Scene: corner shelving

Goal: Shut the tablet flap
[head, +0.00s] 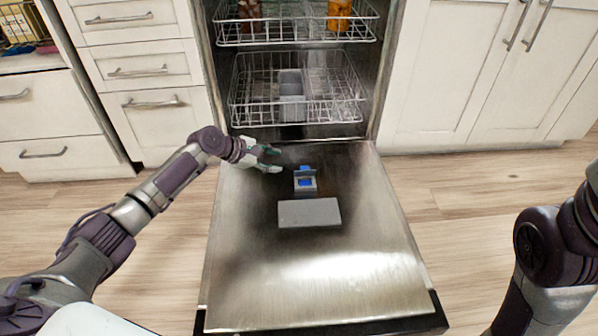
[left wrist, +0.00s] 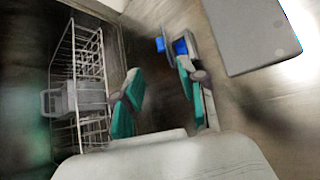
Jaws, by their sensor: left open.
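The small grey tablet compartment (head: 305,186) sits on the inner face of the lowered dishwasher door. It has a blue inside, and its flap (head: 304,174) appears raised at the far edge, with some blue behind it. The compartment also shows in the left wrist view (left wrist: 182,50), partly hidden by a finger. My left gripper (head: 271,159) is open and empty, just left of and beyond the compartment. Its two green-padded fingers (left wrist: 158,80) are spread in the left wrist view. I cannot tell whether a finger touches the flap. My right gripper is out of view.
A flat grey panel (head: 309,213) lies on the door (head: 320,285) nearer me. The lower wire rack (head: 260,105) and upper rack (head: 290,38) are inside the dishwasher. White cabinets (head: 450,80) stand on both sides. The near part of the door is clear.

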